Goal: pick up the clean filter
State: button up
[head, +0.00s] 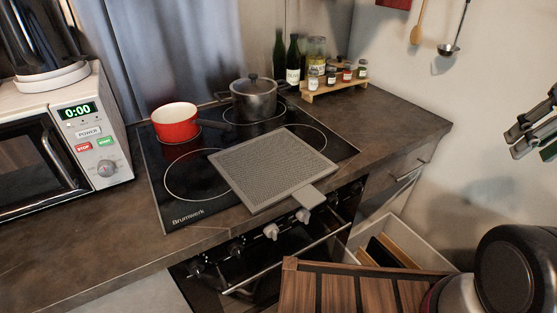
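The filter (270,168) is a flat, square grey mesh panel with a light grey rim. It lies at an angle on the right front part of the black cooktop (178,208). A light grey tab (307,198) sticks out from its front right edge, past the front edge of the cooktop and above the oven knobs. The mesh looks plain and even, with no dirt that I can make out. My gripper is not in view, and nothing holds the filter.
A red pot (175,124) and a dark lidded pot (254,100) stand behind the filter. A microwave (100,125) is at left, a bottle rack (330,87) at back right. An open drawer (408,240) and a slatted wooden surface (345,293) are in front. The right counter (400,115) is clear.

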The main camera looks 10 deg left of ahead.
aim_at(263, 172)
jog(key=k+j+u, duration=0.4)
jog(key=k+j, duration=0.15)
jog(key=j, duration=0.15)
jog(key=k+j+u, duration=0.2)
jog(key=j, duration=0.2)
jog(key=k, duration=0.05)
